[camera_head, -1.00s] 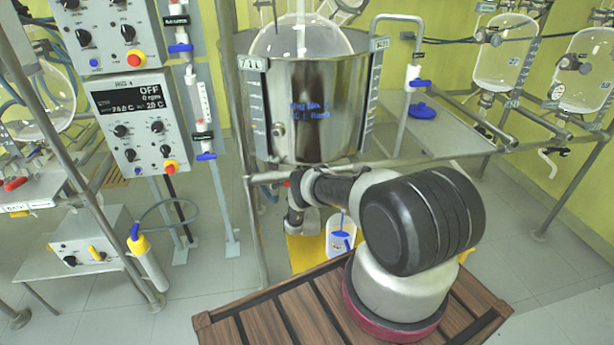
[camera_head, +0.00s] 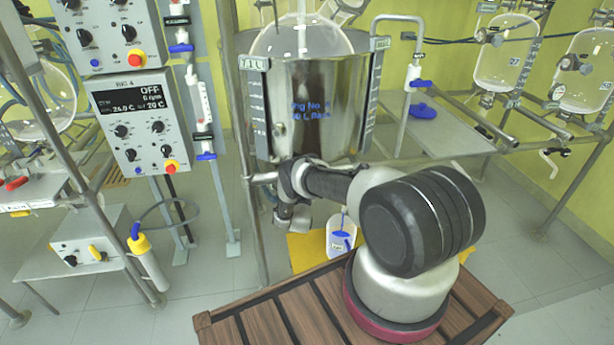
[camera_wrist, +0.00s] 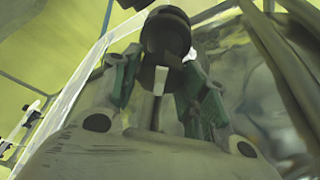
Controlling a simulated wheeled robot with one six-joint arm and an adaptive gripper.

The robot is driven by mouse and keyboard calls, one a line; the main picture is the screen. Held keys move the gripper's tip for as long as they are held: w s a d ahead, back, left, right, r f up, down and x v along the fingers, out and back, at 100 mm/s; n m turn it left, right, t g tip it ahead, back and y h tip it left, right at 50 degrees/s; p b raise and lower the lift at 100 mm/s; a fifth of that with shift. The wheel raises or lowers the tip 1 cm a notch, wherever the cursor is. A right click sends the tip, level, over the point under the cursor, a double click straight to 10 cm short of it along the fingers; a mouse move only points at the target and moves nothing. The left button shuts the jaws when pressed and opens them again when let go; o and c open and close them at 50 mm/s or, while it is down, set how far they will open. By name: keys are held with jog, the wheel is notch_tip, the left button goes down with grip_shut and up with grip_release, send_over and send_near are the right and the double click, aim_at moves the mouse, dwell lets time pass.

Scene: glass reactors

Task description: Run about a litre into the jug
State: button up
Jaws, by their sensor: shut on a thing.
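The jug (camera_head: 341,240) is a white, partly see-through vessel on a yellow surface below the steel reactor vessel (camera_head: 318,110). Blue shows inside it, and a thin blue streak stands above its mouth; I cannot read its level. My gripper is below the left side of the reactor in the head view, its fingertips hidden by my wrist. In the wrist view my gripper (camera_wrist: 163,88) has its green-padded fingers on both sides of a pale stem (camera_wrist: 160,80) below a black round part (camera_wrist: 165,35). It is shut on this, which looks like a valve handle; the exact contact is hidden.
The rig frame's post (camera_head: 252,215) and rail stand close to my wrist. A control box (camera_head: 135,120) reading OFF is at left. A side table (camera_head: 445,135) with a blue-handled tap is at right. A yellow platform (camera_head: 300,255) lies under the jug.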

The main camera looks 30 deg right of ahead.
dwell(0.3)
jog(key=o, duration=1)
jog(key=shift+o, duration=0.2)
jog(key=v, duration=1.2)
